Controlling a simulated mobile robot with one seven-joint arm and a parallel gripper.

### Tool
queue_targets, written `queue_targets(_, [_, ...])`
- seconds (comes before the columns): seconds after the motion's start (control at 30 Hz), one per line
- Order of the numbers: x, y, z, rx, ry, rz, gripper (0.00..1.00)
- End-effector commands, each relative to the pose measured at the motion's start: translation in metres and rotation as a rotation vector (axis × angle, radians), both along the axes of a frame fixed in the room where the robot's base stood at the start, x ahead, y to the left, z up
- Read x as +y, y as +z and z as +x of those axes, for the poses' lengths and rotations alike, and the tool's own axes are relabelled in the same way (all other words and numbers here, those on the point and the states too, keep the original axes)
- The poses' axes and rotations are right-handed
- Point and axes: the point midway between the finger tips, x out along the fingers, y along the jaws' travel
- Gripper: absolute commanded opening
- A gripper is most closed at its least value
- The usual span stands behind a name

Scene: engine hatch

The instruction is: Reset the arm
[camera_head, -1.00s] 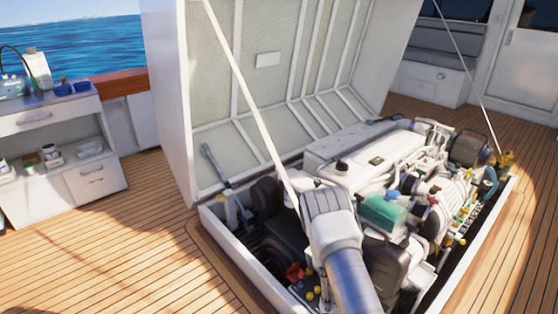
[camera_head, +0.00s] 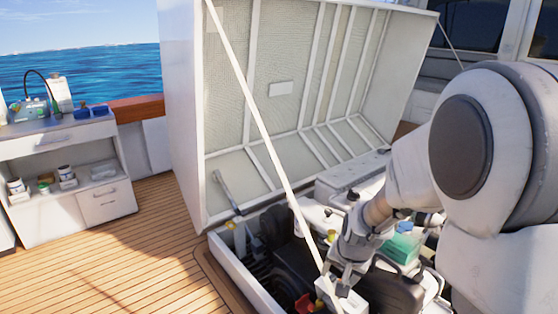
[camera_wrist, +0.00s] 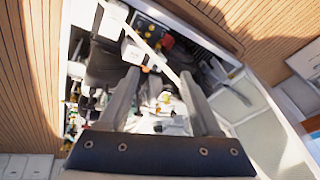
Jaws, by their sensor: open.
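My arm enters from the right in the head view, bent, with its wrist reaching down over the open engine bay. My gripper (camera_head: 343,278) hangs above the front part of the bay. In the wrist view my gripper (camera_wrist: 160,76) has its two grey fingers spread apart, with nothing held between them. The engine (camera_head: 404,247) lies below and is partly hidden behind my arm. A white box (camera_head: 340,297) is close under the gripper in the head view; I cannot tell whether they touch.
The hatch lid (camera_head: 285,90) stands open behind the bay. A thin white strut (camera_head: 262,121) slants down from it, close to my gripper. A white cabinet (camera_head: 75,205) with bottles is at the left. The wooden deck (camera_head: 150,250) between is clear.

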Motion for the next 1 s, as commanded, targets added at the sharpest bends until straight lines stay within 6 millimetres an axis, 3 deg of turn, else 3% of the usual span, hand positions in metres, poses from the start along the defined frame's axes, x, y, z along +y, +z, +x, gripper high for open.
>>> queue_targets(0.1, [0.003, 0.041, -0.019, -0.027, 0.063, -0.008, 0.65])
queue_targets(0.4, [0.006, 0.117, -0.085, -0.072, 0.216, -0.064, 0.65])
queue_targets(0.7, [0.003, 0.162, -0.159, -0.108, 0.347, -0.151, 0.65])
queue_targets(0.97, [-0.002, 0.177, -0.212, -0.125, 0.419, -0.228, 0.65])
queue_targets(1.0, [-0.002, 0.191, -0.213, -0.123, 0.424, -0.23, 0.65])
